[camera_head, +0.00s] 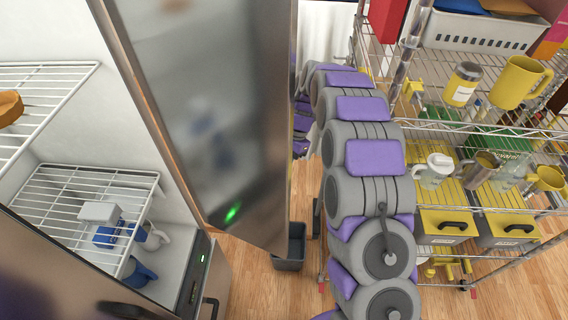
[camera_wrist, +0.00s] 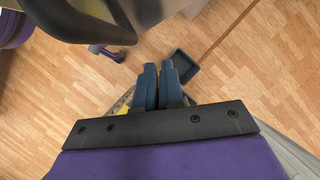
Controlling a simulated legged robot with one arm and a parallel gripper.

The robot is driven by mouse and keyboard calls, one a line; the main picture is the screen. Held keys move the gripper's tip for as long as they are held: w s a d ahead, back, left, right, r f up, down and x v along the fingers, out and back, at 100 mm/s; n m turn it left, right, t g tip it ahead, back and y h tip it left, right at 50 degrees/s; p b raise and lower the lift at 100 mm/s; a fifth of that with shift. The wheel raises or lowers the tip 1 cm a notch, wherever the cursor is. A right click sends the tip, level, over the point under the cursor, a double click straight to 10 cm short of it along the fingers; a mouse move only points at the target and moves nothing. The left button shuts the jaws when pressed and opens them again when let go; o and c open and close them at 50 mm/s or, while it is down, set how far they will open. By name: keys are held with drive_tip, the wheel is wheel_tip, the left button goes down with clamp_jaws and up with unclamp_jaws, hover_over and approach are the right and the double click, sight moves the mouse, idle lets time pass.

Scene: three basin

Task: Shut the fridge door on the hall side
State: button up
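The steel fridge door (camera_head: 205,100) stands open in the middle of the head view, with a green light near its bottom edge. The open fridge shows at left, with white wire shelves (camera_head: 85,195) inside. My grey and purple arm runs up along the right of the door. My gripper is not clear in the head view; its end is hidden beyond the door. In the wrist view my gripper (camera_wrist: 159,80) has its two blue fingers together, with nothing seen between them. A blurred grey metallic shape, which I cannot identify, fills the top left there.
A wire rack (camera_head: 490,130) with mugs and yellow bins stands close right of my arm. A small dark bin (camera_head: 290,247) is on the wooden floor below the door; a dark tray-like bin (camera_wrist: 183,66) also shows in the wrist view. A steel panel (camera_head: 60,275) fills the lower left.

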drive_tip(key=o, duration=0.8)
drive_tip(key=shift+d, duration=0.35)
drive_tip(key=shift+a, duration=0.1)
drive_tip(key=p+v, duration=0.1)
drive_tip(key=v, duration=1.6)
drive_tip(key=shift+r+p, duration=0.15)
drive_tip(key=shift+p, duration=0.2)
drive_tip(key=shift+w, duration=0.1)
drive_tip(key=shift+c, duration=0.2)
